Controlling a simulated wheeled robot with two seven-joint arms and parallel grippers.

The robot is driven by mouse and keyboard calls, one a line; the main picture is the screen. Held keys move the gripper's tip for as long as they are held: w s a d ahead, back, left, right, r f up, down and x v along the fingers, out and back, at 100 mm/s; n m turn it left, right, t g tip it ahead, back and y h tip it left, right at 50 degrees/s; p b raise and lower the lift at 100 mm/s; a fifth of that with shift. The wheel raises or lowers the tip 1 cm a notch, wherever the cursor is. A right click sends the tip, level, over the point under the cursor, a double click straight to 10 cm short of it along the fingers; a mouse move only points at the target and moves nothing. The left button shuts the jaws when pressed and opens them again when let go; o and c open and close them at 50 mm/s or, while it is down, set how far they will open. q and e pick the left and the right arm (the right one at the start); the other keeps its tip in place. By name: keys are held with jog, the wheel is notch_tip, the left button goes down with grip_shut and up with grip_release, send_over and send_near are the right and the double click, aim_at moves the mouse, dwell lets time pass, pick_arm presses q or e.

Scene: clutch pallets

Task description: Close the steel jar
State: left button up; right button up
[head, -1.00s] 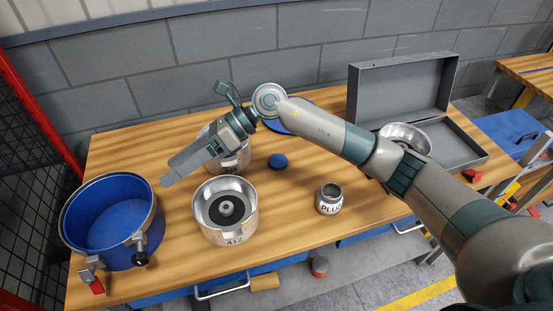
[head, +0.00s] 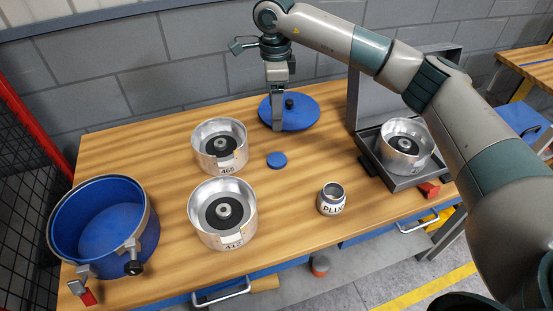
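The small steel jar (head: 331,199) with a dark-lettered white label stands upright and open on the table, right of centre. A small blue disc (head: 277,160), which looks like a lid, lies flat on the table behind and left of it. My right gripper (head: 277,127) points straight down at the back of the table, in front of the left part of a large blue lid with a dark knob (head: 300,114). It is behind the small blue disc and apart from it. Its fingers are seen edge-on, so their opening cannot be told. My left gripper is not in view.
Two steel pots with dark cores, a rear one (head: 207,136) and a front one (head: 196,214), stand left of centre. A large open blue drum (head: 148,233) with clamps is at far left. An open grey case (head: 438,176) holds another steel pot (head: 427,150) at right.

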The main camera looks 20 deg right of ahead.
jog(key=p, duration=0.5)
send_over(277, 159)
jog(key=f, duration=1.1)
jog(key=shift+w+a+f, duration=0.1)
jog(key=shift+a+f, duration=0.05)
jog(key=shift+a, duration=0.1)
jog(key=shift+f, duration=0.5)
jog(key=shift+p, duration=0.3)
jog(key=shift+f+p, duration=0.25)
jog(key=shift+p, duration=0.2)
jog(key=shift+d+f+p, duration=0.15)
jog(key=shift+f+p, duration=0.6)
jog(key=shift+p, duration=0.05)
notch_tip(277, 159, down, 2)
jog(key=shift+f+p, duration=0.1)
jog(key=shift+p, duration=0.4)
jog(key=shift+f, duration=0.5)
